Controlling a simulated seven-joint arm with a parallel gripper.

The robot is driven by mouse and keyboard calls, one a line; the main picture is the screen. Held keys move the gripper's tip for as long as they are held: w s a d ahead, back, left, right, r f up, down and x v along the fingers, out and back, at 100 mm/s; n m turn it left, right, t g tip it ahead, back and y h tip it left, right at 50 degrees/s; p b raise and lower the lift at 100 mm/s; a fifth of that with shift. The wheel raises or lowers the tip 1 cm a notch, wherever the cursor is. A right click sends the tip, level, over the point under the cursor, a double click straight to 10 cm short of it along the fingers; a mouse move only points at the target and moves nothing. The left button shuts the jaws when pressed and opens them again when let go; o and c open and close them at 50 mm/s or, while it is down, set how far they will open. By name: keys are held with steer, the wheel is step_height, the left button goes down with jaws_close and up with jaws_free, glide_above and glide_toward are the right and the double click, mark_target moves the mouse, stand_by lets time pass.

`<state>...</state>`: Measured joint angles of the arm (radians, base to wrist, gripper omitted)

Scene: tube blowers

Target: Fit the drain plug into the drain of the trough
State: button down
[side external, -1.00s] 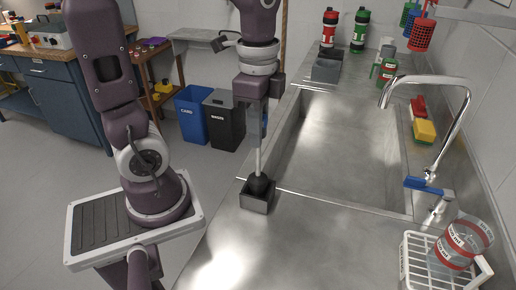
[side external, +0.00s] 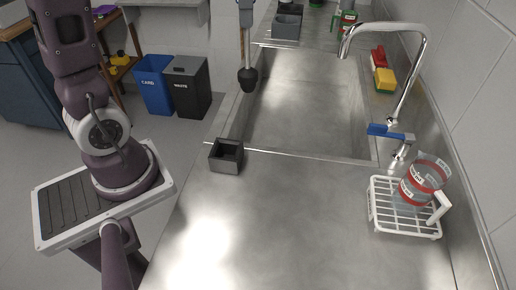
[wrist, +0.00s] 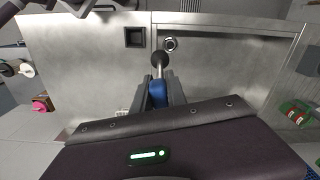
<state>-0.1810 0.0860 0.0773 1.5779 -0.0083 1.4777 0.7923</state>
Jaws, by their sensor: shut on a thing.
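The drain plug, a dark rounded bulb on a pale rod, hangs upright over the left rim of the trough in the side view (side external: 247,79); it also shows in the wrist view (wrist: 158,56). My gripper (wrist: 159,92) is shut on its blue handle. In the side view the gripper is mostly cut off at the top edge. The steel trough (side external: 310,110) is sunk in the counter. Its round drain (wrist: 170,44) lies near a trough corner, just beside the bulb in the wrist view. I cannot see the drain in the side view. The plug is clear of the drain.
An empty dark square holder (side external: 226,157) stands on the counter by the trough's near left corner. A tap (side external: 405,75) arches over the trough's right side. A white rack (side external: 405,212) with a red-banded beaker (side external: 421,180) stands at right. The near counter is clear.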

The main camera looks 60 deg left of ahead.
steer(key=w+a+n, duration=0.2)
steer(key=w+a, duration=0.1)
steer(key=w, duration=0.2)
step_height(320, 180, down, 33)
steer(key=shift+s+d+f, duration=0.15)
steer(key=shift+f, duration=0.1)
steer(key=c, duration=1.3)
jaws_free()
steer(key=shift+c, duration=0.2)
